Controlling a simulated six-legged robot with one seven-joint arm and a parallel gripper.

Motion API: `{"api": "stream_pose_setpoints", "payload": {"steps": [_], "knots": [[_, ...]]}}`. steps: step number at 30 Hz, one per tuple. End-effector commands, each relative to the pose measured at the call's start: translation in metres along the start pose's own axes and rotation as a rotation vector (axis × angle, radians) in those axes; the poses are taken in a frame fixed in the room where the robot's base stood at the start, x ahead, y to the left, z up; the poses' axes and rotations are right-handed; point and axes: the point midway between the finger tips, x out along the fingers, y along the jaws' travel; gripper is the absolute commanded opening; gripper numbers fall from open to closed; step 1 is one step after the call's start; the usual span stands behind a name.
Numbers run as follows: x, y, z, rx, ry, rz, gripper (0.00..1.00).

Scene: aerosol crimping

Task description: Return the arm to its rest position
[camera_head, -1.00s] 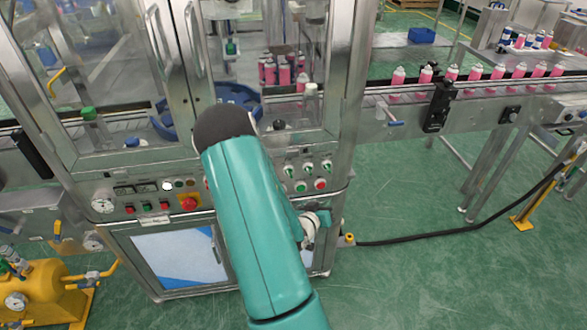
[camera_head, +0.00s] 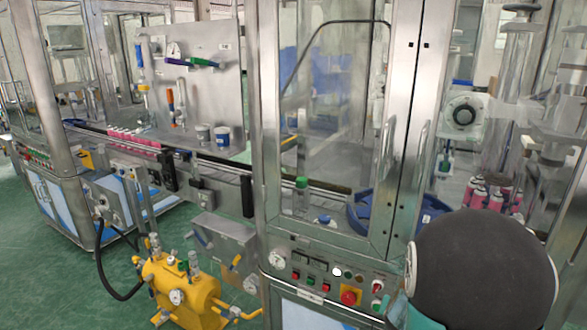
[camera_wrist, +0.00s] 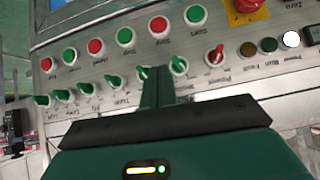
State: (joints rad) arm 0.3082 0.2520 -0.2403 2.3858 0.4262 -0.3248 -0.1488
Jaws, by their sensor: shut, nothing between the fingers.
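My gripper (camera_wrist: 160,76) shows in the wrist view, its green fingers together and empty. It points at the crimping machine's control panel (camera_wrist: 130,60), which appears upside down with red and green buttons and a row of green knobs. The fingertips overlap the knob row in the picture; I cannot tell whether they touch it. In the head view, my arm's dark rounded joint fills the lower right, and the gripper is out of sight. The same machine's panel (camera_head: 330,275) shows left of that joint.
The glass-doored cabinet (camera_head: 350,130) stands close in front. A yellow pump unit (camera_head: 185,295) is on the floor to the left. A conveyor with pink cans (camera_head: 135,137) runs at the left. Green floor (camera_head: 60,285) is clear at the lower left.

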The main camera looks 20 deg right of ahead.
Motion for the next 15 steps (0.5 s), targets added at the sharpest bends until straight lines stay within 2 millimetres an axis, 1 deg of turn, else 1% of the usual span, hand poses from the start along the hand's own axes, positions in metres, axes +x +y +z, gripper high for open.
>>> {"api": "stream_pose_setpoints", "payload": {"steps": [1, 2, 3, 5, 6, 8, 9, 11, 12, 14, 15], "knots": [[-0.019, -0.023, -0.006, -0.016, -0.015, -0.062, 0.00], [-0.030, -0.034, -0.007, -0.027, -0.030, -0.094, 0.00], [-0.045, -0.049, -0.008, -0.045, -0.049, -0.136, 0.00], [-0.068, -0.068, -0.008, -0.073, -0.079, -0.195, 0.00], [-0.084, -0.081, -0.008, -0.095, -0.098, -0.232, 0.00], [-0.109, -0.096, -0.006, -0.133, -0.126, -0.283, 0.00], [-0.126, -0.106, -0.004, -0.160, -0.143, -0.315, 0.00], [-0.152, -0.117, 0.000, -0.201, -0.169, -0.357, 0.00], [-0.169, -0.123, 0.003, -0.232, -0.186, -0.383, 0.00], [-0.195, -0.130, 0.008, -0.280, -0.208, -0.417, 0.00], [-0.212, -0.133, 0.013, -0.313, -0.224, -0.436, 0.00]]}}
